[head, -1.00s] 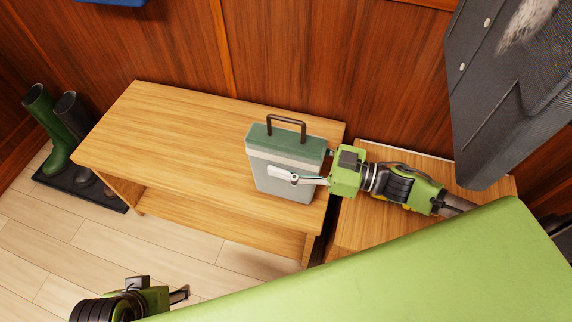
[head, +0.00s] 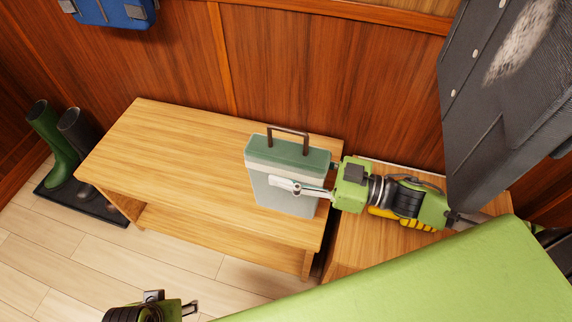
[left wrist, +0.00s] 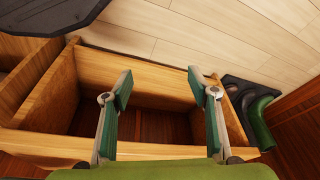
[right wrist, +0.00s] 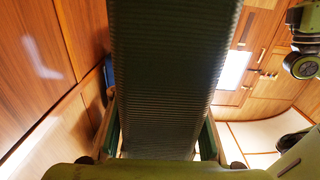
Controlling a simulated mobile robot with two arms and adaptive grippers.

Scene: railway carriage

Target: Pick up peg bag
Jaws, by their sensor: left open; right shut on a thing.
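The peg bag (head: 287,190) is a box-shaped grey-green bag with a darker green top and a dark loop handle. It is upright at the right end of the wooden bench (head: 190,140). I cannot tell whether its base touches the bench. My right gripper (head: 312,190) is shut on the bag from the right, with one finger along its front face. In the right wrist view the bag's dark ribbed side (right wrist: 175,80) fills the space between the fingers. My left gripper (head: 190,308) is open and empty, low in front of the bench; its spread fingers show in the left wrist view (left wrist: 160,90).
Green and dark boots (head: 60,150) stand on a black tray left of the bench. A dark grey coat (head: 500,110) hangs at the right. A blue case (head: 115,10) is on the back wall. A second wooden surface (head: 360,235) adjoins the right. The bench's left top is clear.

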